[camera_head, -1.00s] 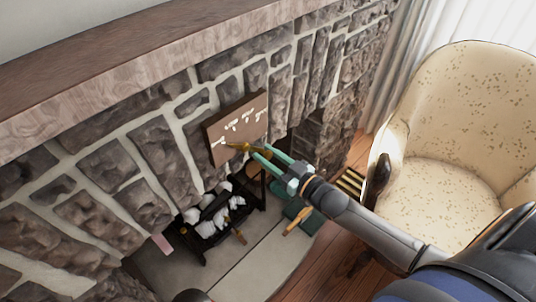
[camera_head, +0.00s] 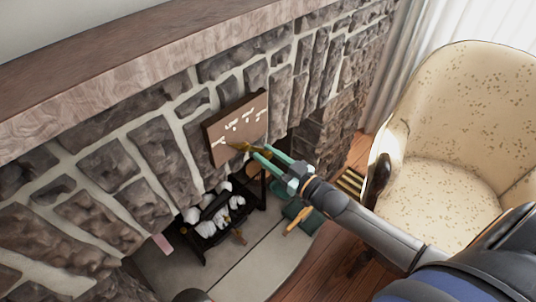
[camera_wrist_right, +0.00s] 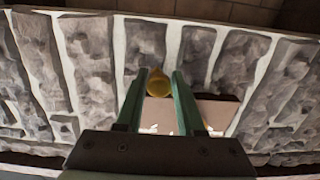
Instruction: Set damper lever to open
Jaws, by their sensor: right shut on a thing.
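The damper lever (camera_head: 239,147) is a brass-coloured handle at the lower edge of a brown plate (camera_head: 221,152) with white markings, fixed to the stone wall. My right gripper (camera_head: 258,151) has green fingers and is shut on the lever's end. In the right wrist view the lever's rounded yellow knob (camera_wrist_right: 158,84) sits between the two fingertips, in front of the plate (camera_wrist_right: 216,112). The markings are too small to read, so I cannot tell which setting the lever points at. My left gripper is not in view.
A wooden mantel (camera_head: 130,60) runs above the stone wall. Below the plate is a black grate (camera_head: 203,245) with logs, on a pale hearth (camera_head: 255,262). A cream armchair (camera_head: 450,120) stands at right, close to my right arm.

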